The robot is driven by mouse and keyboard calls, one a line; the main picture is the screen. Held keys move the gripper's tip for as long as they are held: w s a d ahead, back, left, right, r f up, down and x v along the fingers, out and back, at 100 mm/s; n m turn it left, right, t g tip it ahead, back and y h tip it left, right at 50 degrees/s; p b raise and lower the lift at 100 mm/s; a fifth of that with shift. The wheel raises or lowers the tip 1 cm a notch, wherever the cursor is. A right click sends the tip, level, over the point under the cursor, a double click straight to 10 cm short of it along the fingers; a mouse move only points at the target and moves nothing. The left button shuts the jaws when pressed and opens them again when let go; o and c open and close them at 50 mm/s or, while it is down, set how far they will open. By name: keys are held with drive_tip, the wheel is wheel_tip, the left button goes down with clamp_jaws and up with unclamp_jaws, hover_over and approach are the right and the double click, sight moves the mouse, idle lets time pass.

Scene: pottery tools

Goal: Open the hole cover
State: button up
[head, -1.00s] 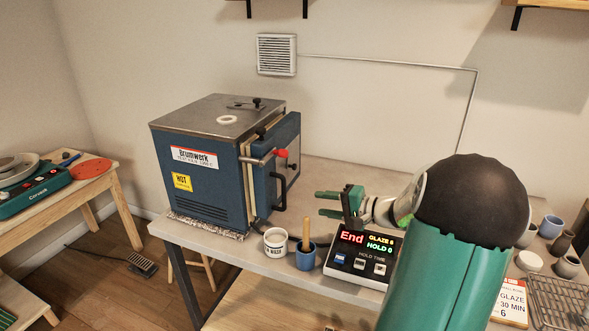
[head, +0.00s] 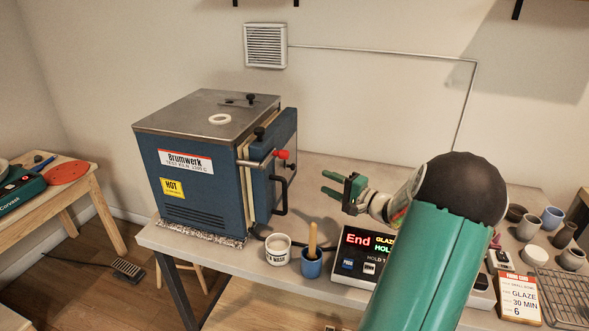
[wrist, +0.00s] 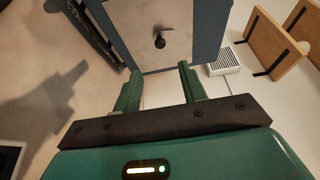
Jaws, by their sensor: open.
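The blue kiln (head: 200,170) stands at the left of the bench. A small flat metal piece with a black knob (head: 250,99) lies on its grey top, near a white ring (head: 220,119). The door (head: 291,150) faces right, with a black handle (head: 281,195). The wrist view shows a black knob (wrist: 160,42) on a grey panel inside a blue frame, beyond my fingertips. I cannot tell which knobbed piece is the hole cover. My gripper (head: 331,184) is open and empty, right of the door and apart from it; its fingers also show in the wrist view (wrist: 160,80).
A red-tipped lever (head: 281,154) sticks out by the door. A white cup (head: 277,248), a blue cup with a wooden handle (head: 311,265) and the controller reading "End" (head: 360,255) stand along the front edge. Several small pots (head: 550,218) stand at the right.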

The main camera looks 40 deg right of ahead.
drive_tip(key=w, duration=1.1)
drive_tip(key=shift+w+a, duration=0.35)
drive_tip(key=shift+a, duration=0.1)
clamp_jaws()
